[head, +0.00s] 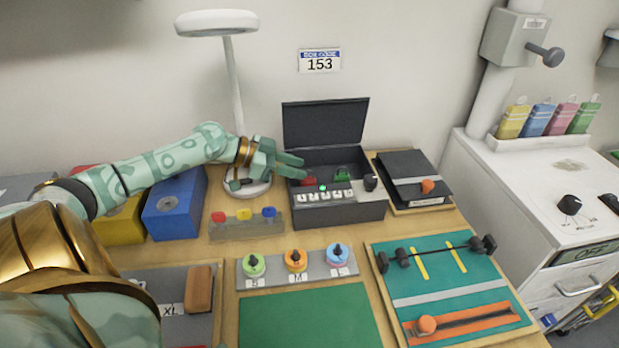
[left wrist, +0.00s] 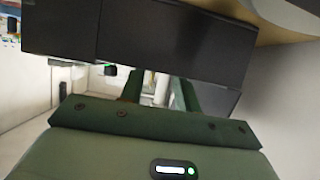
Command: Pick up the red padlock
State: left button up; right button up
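The red padlock (head: 308,181) shows as a small red shape inside the open black box (head: 345,213), at its left end. My left gripper (head: 300,166) reaches in from the left, over the box's left edge, just above and left of the red shape. Its two fingers are apart with nothing visible between them. In the left wrist view the open fingers (left wrist: 160,88) show against dark box surfaces (left wrist: 175,45), and no red padlock can be made out there. My right gripper is not in view.
A green item (head: 342,174) lies in the box beside the red one. The raised lid (head: 324,123) stands behind. A lamp (head: 234,80) stands close behind my left wrist.

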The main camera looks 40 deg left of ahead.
aim_at(308, 171)
pick_arm(q)
jog(key=b+x, duration=0.1)
jog(key=x, duration=0.3)
jog(key=shift+w, duration=0.1)
grip_shut()
